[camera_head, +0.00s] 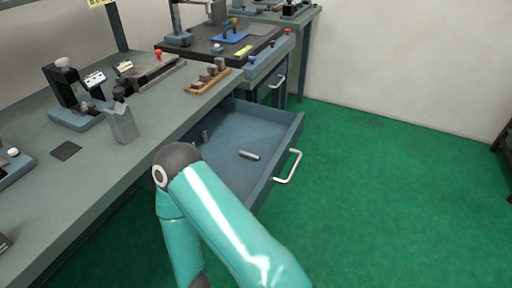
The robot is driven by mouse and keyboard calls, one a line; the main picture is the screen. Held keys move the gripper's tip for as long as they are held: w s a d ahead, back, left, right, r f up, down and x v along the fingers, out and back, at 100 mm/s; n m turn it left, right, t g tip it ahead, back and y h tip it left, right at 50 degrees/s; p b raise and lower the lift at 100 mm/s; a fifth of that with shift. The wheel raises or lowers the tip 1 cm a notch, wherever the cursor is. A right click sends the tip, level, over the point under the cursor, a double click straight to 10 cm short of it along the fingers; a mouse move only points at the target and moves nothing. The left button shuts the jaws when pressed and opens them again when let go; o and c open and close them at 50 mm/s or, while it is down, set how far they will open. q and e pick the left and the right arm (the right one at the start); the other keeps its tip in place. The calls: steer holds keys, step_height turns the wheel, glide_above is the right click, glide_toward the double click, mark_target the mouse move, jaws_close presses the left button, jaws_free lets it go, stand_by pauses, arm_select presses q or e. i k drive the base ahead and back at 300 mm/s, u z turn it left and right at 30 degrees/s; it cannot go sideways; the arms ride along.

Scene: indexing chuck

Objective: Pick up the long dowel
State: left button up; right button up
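A light grey rod (249,155), which looks like the long dowel, lies on the floor of the open blue-grey drawer (286,143). A shorter grey piece (205,135) is nearer the drawer's left side, by the bench edge. It is too small to tell exactly what it is. One of my teal arms rises from the bottom of the picture, with its dark joint in front of the drawer's near part, hiding some of it. Neither gripper shows.
The drawer has a pale handle (288,166) at its front. On the workbench (65,201) stand a grey metal block (122,124), a wooden holder with pegs (201,86) and several fixtures.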

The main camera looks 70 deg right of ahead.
mark_target(245, 154)
steer(key=z, duration=0.2)
steer(key=k, duration=1.6)
steer(key=z, duration=0.7)
steer(key=i, duration=1)
steer(key=u, duration=0.1)
